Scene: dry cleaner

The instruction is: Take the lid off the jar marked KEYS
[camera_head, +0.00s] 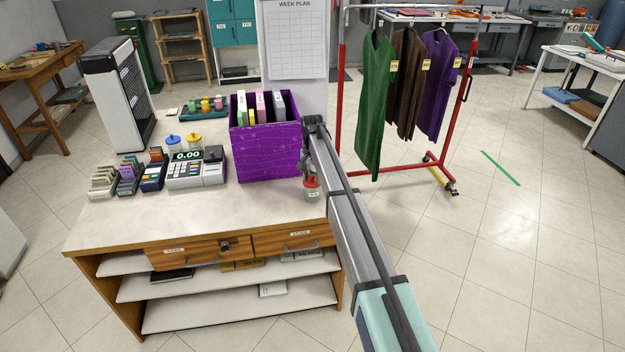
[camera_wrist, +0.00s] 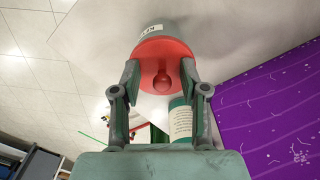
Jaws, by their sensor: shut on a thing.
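A small grey jar (camera_head: 313,195) with a red lid (camera_head: 311,182) stands near the right edge of the counter, beside the purple box. In the wrist view the red lid (camera_wrist: 151,50) with its round knob faces me, and the grey jar body (camera_wrist: 172,27) shows beyond it. The lid appears to sit against the jar, with no gap visible. My gripper (camera_wrist: 161,74) is shut on the red lid, one finger at each side. In the head view my arm partly hides the gripper.
The purple box (camera_head: 265,150) of folders stands close left of my gripper. A green labelled cylinder (camera_wrist: 181,120) shows near the lid. Blue-lidded (camera_head: 173,142) and yellow-lidded (camera_head: 194,142) jars stand behind the cash register (camera_head: 196,172). The garment rack (camera_head: 402,178) is to the right. The front counter top is clear.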

